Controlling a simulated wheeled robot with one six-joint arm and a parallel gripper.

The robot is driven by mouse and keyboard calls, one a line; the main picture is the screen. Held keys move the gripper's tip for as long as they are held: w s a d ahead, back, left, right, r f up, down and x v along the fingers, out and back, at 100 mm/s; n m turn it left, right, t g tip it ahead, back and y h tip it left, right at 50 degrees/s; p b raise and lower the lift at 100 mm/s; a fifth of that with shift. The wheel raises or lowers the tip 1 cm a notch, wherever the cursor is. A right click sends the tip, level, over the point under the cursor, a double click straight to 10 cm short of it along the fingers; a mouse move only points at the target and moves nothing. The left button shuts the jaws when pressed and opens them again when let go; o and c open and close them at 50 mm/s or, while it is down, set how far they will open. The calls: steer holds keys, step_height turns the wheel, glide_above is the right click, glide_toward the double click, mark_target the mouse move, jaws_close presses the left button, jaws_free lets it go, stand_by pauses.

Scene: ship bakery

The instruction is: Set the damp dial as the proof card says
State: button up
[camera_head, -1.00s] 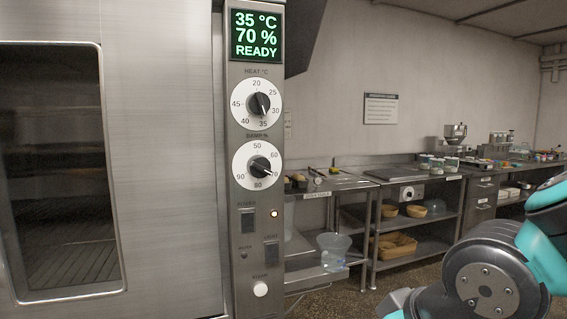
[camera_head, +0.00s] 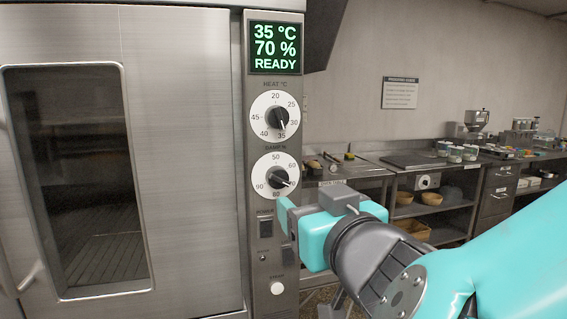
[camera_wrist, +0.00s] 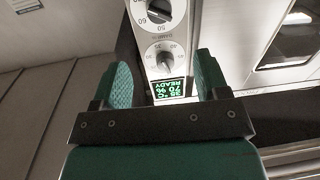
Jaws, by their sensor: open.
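The damp dial (camera_head: 270,178) is a white disc with a dark knob on the steel control panel, its pointer near 70. It also shows upside down in the wrist view (camera_wrist: 157,12), past the heat dial. The display (camera_head: 275,48) reads 35 °C, 70 % and READY. My gripper (camera_head: 290,214) is just below the damp dial in the head view, partly covering the panel; its gap to the panel is unclear. In the wrist view my gripper (camera_wrist: 164,75) has its green fingers apart with nothing between them. No card is identifiable as the proof card.
The heat dial (camera_head: 275,118) sits above the damp dial, its pointer near 35. Switches (camera_head: 265,226) and a white button (camera_head: 277,288) lie below. A glass-windowed steel door (camera_head: 185,150) is left. A wall sign (camera_head: 400,93) is unreadable. Steel benches (camera_head: 365,168) stand right.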

mark_target(283, 181)
steer(key=p+x, duration=0.6)
steer(key=x, duration=0.5)
steer(key=shift+w+p, duration=0.3)
steer(key=shift+w, duration=0.05)
steer(key=shift+w+a+f, duration=0.15)
steer(key=shift+w+a, duration=0.05)
steer(key=shift+w, duration=0.2)
steer(key=shift+c, duration=0.2)
steer(key=shift+d, duration=0.1)
steer(key=c, duration=0.9)
